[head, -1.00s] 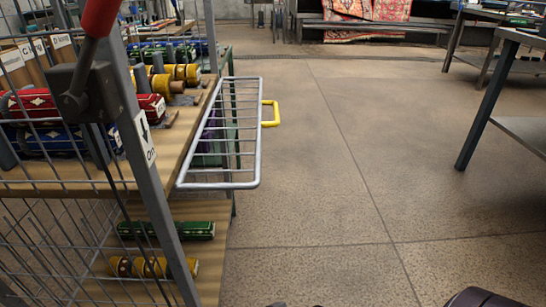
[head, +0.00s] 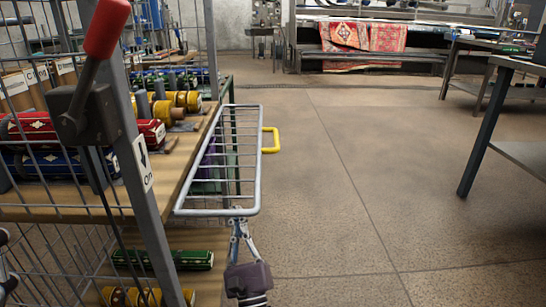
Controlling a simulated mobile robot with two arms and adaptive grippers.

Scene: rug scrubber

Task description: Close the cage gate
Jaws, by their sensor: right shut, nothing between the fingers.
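The cage gate (head: 258,178), a light grey wire panel with a yellow handle (head: 271,140) on its right side, stands open, reaching out from the cage's right side over the floor. The cage (head: 148,165) is a grey wire-sided frame with wooden shelves. My right gripper (head: 239,222) comes up from the bottom of the head view. It is shut and empty, its tips at the gate's near lower bar and below the handle. I cannot tell whether they touch the bar. My left gripper's fingers are not visible.
A red-handled lever (head: 106,28) is on the cage's near post. Red, blue, yellow and green rolls lie on the shelves. The floor (head: 330,190) right of the gate is clear. A metal table (head: 520,150) stands at right; a patterned rug (head: 365,37) hangs at the back.

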